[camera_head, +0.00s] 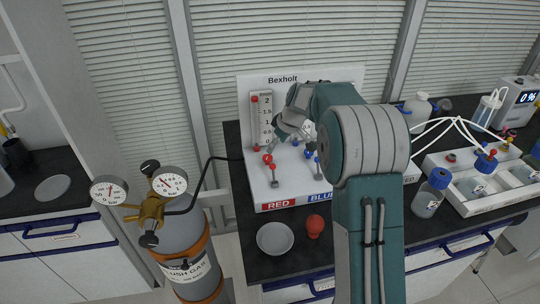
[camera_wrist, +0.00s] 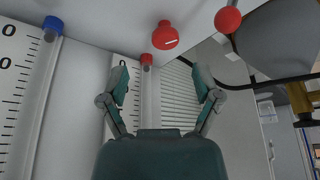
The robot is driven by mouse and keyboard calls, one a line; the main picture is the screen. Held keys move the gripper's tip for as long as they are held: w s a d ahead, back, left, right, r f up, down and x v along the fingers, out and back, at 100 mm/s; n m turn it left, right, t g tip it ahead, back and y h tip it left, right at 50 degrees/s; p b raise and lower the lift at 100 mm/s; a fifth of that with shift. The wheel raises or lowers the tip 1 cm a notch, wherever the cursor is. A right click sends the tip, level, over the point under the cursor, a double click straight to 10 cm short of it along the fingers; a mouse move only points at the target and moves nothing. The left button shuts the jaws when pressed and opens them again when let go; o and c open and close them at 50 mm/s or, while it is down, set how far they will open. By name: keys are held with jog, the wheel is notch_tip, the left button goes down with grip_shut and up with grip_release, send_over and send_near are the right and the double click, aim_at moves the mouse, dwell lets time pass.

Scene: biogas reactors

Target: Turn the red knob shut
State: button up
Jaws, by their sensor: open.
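The red knob (camera_head: 267,158) stands on the white deck of the Bexholt panel, at the foot of the left flow tube. In the wrist view the red knob (camera_wrist: 165,37) bears a white mark and lies beyond my fingertips, apart from them. My gripper (camera_head: 292,128) is over the panel, up and to the right of the knob. In the wrist view my gripper (camera_wrist: 161,82) has its two fingers spread, with nothing between them. The panel's middle and right are partly hidden behind my arm.
A red ball (camera_wrist: 228,19) is beside the knob. A blue-capped tube (camera_wrist: 53,30) and a red-capped tube (camera_wrist: 147,61) are close by. Blue fittings (camera_head: 308,153) stand right of the knob. A red bulb (camera_head: 315,226) and grey dish (camera_head: 275,238) lie in front; a gas cylinder (camera_head: 187,240) stands left.

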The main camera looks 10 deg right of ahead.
aim_at(267, 157)
jog(key=x, duration=0.3)
jog(key=a+x, duration=0.1)
jog(key=x, duration=0.1)
jog(key=shift+w+a+f, duration=0.1)
jog(key=shift+a+f, duration=0.1)
jog(key=shift+a, duration=0.05)
jog(key=shift+w+d+f, duration=0.1)
jog(key=shift+d+f, duration=0.05)
jog(key=shift+f, duration=0.15)
jog(key=shift+d, duration=0.2)
jog(key=shift+c, duration=1.2)
jog(key=shift+a, duration=0.2)
grip_shut()
